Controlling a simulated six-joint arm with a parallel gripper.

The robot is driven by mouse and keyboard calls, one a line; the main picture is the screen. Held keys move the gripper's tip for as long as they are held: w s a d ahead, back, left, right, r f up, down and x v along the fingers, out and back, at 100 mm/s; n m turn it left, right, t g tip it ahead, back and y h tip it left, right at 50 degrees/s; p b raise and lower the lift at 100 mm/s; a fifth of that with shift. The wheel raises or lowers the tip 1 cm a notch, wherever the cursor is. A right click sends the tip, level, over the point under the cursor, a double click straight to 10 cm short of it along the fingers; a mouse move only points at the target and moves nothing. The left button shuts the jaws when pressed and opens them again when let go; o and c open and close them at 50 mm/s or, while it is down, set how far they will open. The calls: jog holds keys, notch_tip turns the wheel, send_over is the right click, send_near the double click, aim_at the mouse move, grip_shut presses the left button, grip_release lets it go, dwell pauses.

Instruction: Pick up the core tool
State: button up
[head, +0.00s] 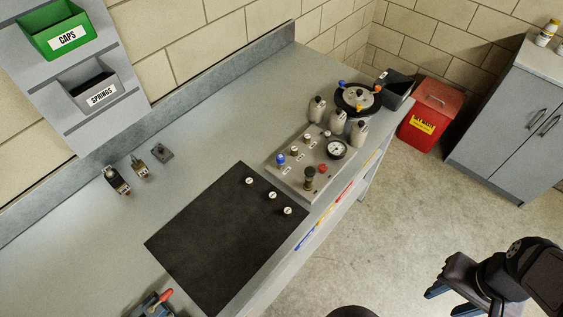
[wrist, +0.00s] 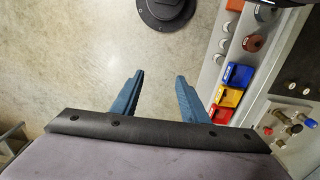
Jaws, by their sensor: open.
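I cannot tell for sure which item is the core tool. Small metal fittings or tools, including a dark-ended one (head: 116,178), a brass-and-grey one (head: 140,167) and a flat grey block (head: 162,152), sit on the left part of the bench. A blue tool with a red handle (head: 154,303) is partly cut off at the bottom edge in the head view. My gripper (head: 448,300) is open and empty above the floor, to the right of the bench and away from all of these. In the wrist view my gripper (wrist: 159,85) shows two blue fingers spread apart over bare floor.
A black mat (head: 205,245) with several small white-topped pieces lies on the bench (head: 70,240). A gauge panel (head: 290,178) and grey bottles stand farther along. Blue (wrist: 238,75), yellow (wrist: 229,97) and red bins line the bench's front. A red waste bin (head: 430,115) and cabinet (head: 515,120) stand beyond.

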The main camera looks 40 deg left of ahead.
jog(key=shift+o, duration=0.4)
jog(key=w+a+n+t+b, duration=0.1)
jog(key=w+a+n+b, duration=0.2)
jog(key=w+a, duration=0.85)
jog(key=n+t+y+b, duration=0.2)
jog(key=n+y+b, duration=0.2)
jog(key=n, duration=0.3)
send_over(281, 156)
jog(key=s+d, duration=0.2)
notch_tip(281, 156, down, 6)
jog(key=shift+w+a+f+h+p, duration=0.1)
jog(key=shift+w+a+f+p, duration=0.05)
jog(key=shift+f+p, duration=0.3)
jog(key=shift+w+a+f+h+p, duration=0.1)
jog(key=shift+w+a+f+p, duration=0.1)
jog(key=shift+f+p, duration=0.25)
jog(key=shift+w+a+f+h+p, duration=0.15)
jog(key=shift+f+p, duration=0.15)
jog(key=shift+f, duration=0.25)
jog(key=shift+p+x, duration=0.9)
jog(key=shift+x, duration=1.1)
